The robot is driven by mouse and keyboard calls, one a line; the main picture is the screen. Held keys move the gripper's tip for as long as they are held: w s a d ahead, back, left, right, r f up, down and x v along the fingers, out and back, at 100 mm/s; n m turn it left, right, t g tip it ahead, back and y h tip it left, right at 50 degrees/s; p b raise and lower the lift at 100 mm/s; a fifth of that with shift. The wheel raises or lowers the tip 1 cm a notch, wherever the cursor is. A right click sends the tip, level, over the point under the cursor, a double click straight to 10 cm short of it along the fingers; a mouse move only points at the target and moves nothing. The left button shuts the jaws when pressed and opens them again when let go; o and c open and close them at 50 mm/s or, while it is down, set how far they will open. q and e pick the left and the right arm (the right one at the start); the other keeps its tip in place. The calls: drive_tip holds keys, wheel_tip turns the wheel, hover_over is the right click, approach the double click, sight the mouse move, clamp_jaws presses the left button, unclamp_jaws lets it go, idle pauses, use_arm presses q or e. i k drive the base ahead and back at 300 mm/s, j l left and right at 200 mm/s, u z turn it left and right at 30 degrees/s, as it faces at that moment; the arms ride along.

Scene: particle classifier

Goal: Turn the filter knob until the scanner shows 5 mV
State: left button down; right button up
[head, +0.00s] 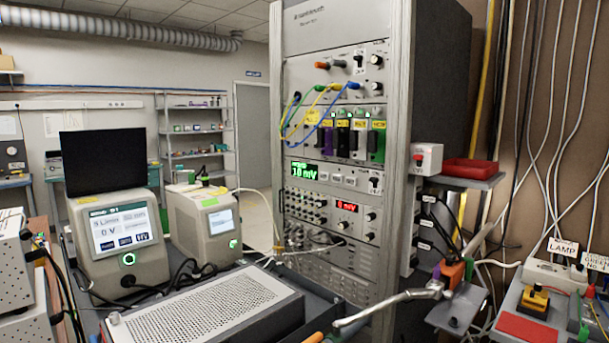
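The tall instrument rack (390,200) stands in the middle of the head view. A green display (304,170) on it reads what looks like 10 mV; the first digit is hard to read. A dark knob (375,182) sits at the right end of that same panel. A red display (347,207) lower down reads 0 mV, with small knobs (370,217) to its right. The labels are too small to tell which knob is the filter knob or which unit is the scanner. Neither of my grippers is in view.
A perforated metal box (205,305) lies in front of the rack at the left. Two beige instruments (118,230) (205,228) with screens stand behind it. A silver-handled tool (395,300) lies low in front of the rack. Yellow, green and blue cables (320,95) hang across the upper panels.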

sight(375, 59)
drive_tip(key=l+u, duration=0.1)
drive_tip(key=u, duration=0.3)
drive_tip(key=i+l+u, duration=0.1)
drive_tip(key=u, duration=0.25)
drive_tip(key=l+u, duration=0.2)
drive_tip(key=u, duration=0.2)
drive_tip(key=l+u, duration=0.45)
drive_tip(key=l, duration=0.4)
